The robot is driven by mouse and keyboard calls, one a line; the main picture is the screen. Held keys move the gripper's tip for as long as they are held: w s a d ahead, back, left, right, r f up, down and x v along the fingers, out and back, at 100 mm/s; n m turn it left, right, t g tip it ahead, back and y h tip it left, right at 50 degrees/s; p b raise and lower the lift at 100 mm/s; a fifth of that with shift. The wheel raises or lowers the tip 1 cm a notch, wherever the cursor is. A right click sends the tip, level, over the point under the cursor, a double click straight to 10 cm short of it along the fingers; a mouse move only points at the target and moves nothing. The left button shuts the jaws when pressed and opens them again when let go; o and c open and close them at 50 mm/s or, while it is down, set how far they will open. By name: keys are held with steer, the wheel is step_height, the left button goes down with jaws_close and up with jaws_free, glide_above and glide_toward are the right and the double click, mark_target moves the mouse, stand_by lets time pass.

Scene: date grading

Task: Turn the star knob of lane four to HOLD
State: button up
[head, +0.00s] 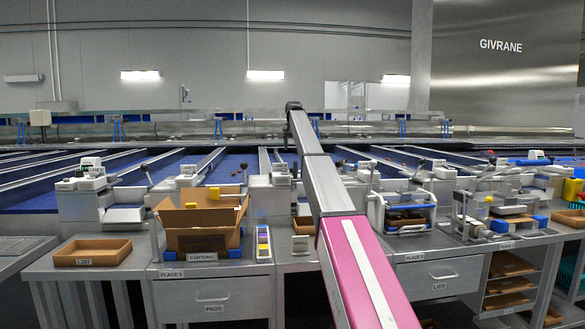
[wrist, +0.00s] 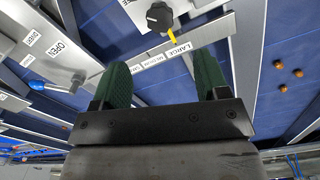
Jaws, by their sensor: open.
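In the wrist view, a black lobed knob (wrist: 158,17) with a yellow pointer stands on a grey metal panel, beyond my fingertips and near the top edge. The pointer is beside a strip of labels (wrist: 165,60); LARGE and MEDIUM can be read, and the pointer is at the LARGE end. I cannot read HOLD or a lane number there. My gripper (wrist: 163,70) is open, its two green fingers apart with nothing between them, and not touching the knob. In the head view my arm reaches up over the bench and its gripper cannot be made out.
A blue-tipped lever (wrist: 45,86) is left of my fingers, near an OPEN label (wrist: 58,48). Several brown dates (wrist: 282,66) lie on the blue belt at right. In the head view, an open carton (head: 205,228) and a wooden tray (head: 92,252) stand on the bench.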

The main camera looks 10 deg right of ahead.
step_height(320, 180, down, 11)
steer(key=shift+r, duration=0.15)
stand_by(0.4)
